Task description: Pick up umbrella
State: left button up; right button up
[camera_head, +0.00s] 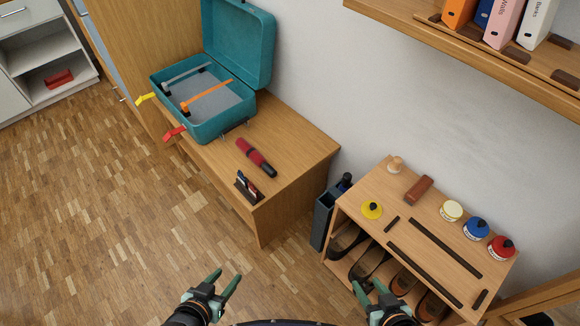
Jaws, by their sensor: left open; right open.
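A dark narrow stand (322,220) is on the floor between the wooden cabinet and the shoe rack. A dark item with a rounded top, which looks like the folded umbrella (346,181), sticks out of it; its lower part is hidden. My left gripper (227,276) is open and empty at the bottom of the view, left of and nearer than the stand. My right gripper (368,286) is open and empty, in front of the shoe rack in the picture. Both are apart from the stand.
A wooden cabinet (300,150) bears an open teal case (222,127), a red-and-black cylindrical item (256,157) and a small dark holder (246,189). The shoe rack (400,225) has paint-like pots and a brush on top, shoes below. Floor at left is clear.

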aim_at(256, 157)
jog(key=j+z, duration=0.65)
jog(key=j, duration=0.2)
jog(key=k+j+z, duration=0.1)
jog(key=j+z, duration=0.25)
jog(key=i+j+z, duration=0.25)
jog(key=j, duration=0.3)
jog(key=i+j+z, duration=0.1)
jog(key=j+z, duration=0.15)
jog(key=j, duration=0.3)
jog(key=i+j+z, duration=0.1)
jog(key=j+z, duration=0.2)
jog(key=j, duration=0.3)
jog(key=j+z, duration=0.25)
jog(key=j, duration=0.35)
